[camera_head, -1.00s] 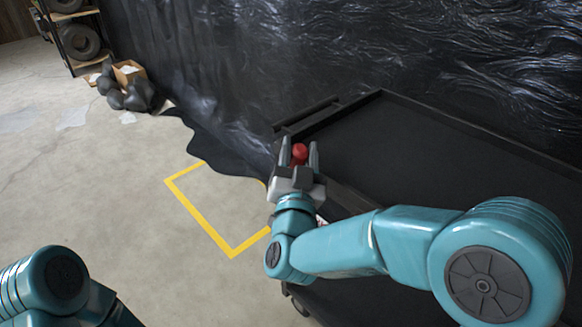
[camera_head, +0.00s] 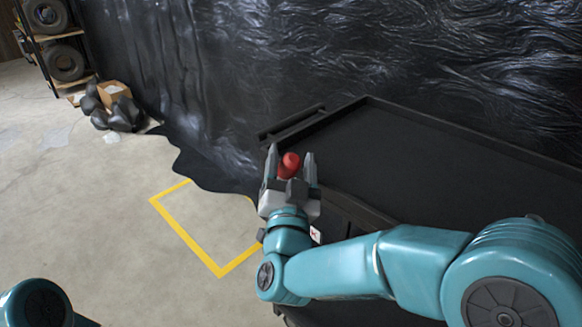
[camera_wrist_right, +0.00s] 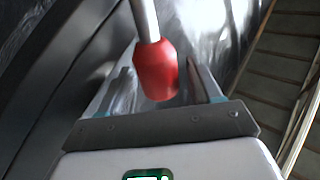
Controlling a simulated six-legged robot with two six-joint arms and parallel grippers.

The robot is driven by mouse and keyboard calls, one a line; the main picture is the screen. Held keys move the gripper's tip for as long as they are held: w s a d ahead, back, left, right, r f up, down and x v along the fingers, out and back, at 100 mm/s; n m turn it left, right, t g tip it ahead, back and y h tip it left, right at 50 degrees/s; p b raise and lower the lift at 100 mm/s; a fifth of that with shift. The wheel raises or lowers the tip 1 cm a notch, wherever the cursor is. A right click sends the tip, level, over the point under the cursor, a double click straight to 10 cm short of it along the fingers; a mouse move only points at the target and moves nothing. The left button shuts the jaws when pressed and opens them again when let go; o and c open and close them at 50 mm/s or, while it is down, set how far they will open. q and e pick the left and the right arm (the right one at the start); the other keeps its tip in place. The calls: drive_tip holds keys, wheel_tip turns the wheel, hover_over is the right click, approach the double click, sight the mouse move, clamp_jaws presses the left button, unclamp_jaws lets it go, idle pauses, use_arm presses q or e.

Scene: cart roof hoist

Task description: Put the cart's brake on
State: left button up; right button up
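A red knob (camera_head: 289,165) sits on the end of a lever beside the near left corner of the black cart (camera_head: 420,150). In the right wrist view the knob (camera_wrist_right: 157,70) is on a grey metal rod (camera_wrist_right: 145,18). My right gripper (camera_head: 290,163) is open, with one finger on each side of the knob. Gaps show between knob and fingers in the head view. The lever's base is hidden behind my gripper and arm. My left gripper is out of view; only part of my left arm shows at the lower left.
A yellow floor outline (camera_head: 190,240) lies left of the cart. A dark glossy sheet (camera_head: 230,80) hangs behind and spills onto the floor. A tyre shelf (camera_head: 62,50), a cardboard box (camera_head: 113,91) and black bags stand at the far left.

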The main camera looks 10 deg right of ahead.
drive_tip(key=b+v, duration=0.1)
drive_tip(key=v, duration=1.5)
drive_tip(key=shift+s, duration=0.15)
